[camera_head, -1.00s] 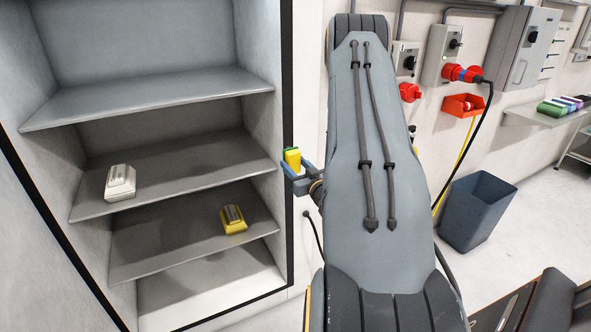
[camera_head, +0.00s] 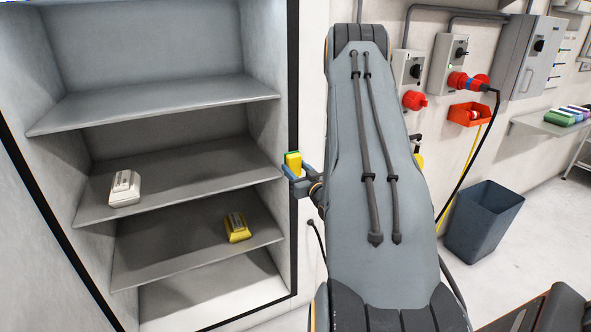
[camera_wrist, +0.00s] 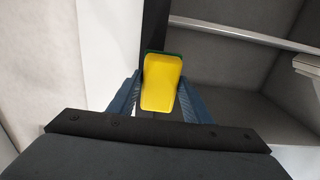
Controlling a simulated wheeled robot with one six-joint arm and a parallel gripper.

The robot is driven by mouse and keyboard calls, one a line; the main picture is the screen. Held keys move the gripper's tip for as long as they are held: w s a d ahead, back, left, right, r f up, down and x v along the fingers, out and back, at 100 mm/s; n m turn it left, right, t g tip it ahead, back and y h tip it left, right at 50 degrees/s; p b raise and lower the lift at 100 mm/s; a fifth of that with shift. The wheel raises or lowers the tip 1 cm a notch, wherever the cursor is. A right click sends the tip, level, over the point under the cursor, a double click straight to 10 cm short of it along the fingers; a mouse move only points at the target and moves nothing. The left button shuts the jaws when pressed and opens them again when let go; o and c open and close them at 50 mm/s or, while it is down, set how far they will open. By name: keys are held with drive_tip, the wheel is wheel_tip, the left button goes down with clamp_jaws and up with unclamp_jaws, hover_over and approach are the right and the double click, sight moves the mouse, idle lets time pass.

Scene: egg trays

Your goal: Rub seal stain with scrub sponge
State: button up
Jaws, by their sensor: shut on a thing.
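My gripper (camera_head: 303,178) is shut on the scrub sponge (camera_head: 293,163), a yellow block with a green face. In the wrist view the sponge (camera_wrist: 161,85) sits between the two blue fingers (camera_wrist: 160,100), its green edge at the far end. In the head view the gripper is beside the dark right-hand edge of the shelf cabinet. I cannot make out a seal stain in either view.
The open cabinet has several grey shelves (camera_head: 160,104). A white device (camera_head: 125,188) and a yellow device (camera_head: 236,228) stand on two of them. Right of my arm are wall sockets (camera_head: 414,99), a red bin (camera_head: 470,115) and a grey waste bin (camera_head: 483,222).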

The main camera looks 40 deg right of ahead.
drive_tip(key=shift+b+x, duration=0.45)
drive_tip(key=shift+x, duration=0.7)
idle(0.4)
drive_tip(key=d, duration=0.4)
drive_tip(key=shift+s+b, duration=0.3)
drive_tip(key=shift+s, duration=0.1)
drive_tip(key=shift+a, duration=0.1)
drive_tip(key=shift+w+a+r, duration=0.1)
drive_tip(key=shift+w+a, duration=0.1)
drive_tip(key=shift+a, duration=0.45)
drive_tip(key=shift+w+a+f, duration=0.1)
drive_tip(key=shift+w+a, duration=0.1)
drive_tip(key=shift+a, duration=0.45)
drive_tip(key=shift+w+a+r, duration=0.1)
drive_tip(key=shift+w+a, duration=0.15)
drive_tip(key=shift+a, duration=0.4)
drive_tip(key=shift+c, duration=0.9)
drive_tip(key=shift+p+v, duration=1.05)
drive_tip(key=shift+v, duration=2.05)
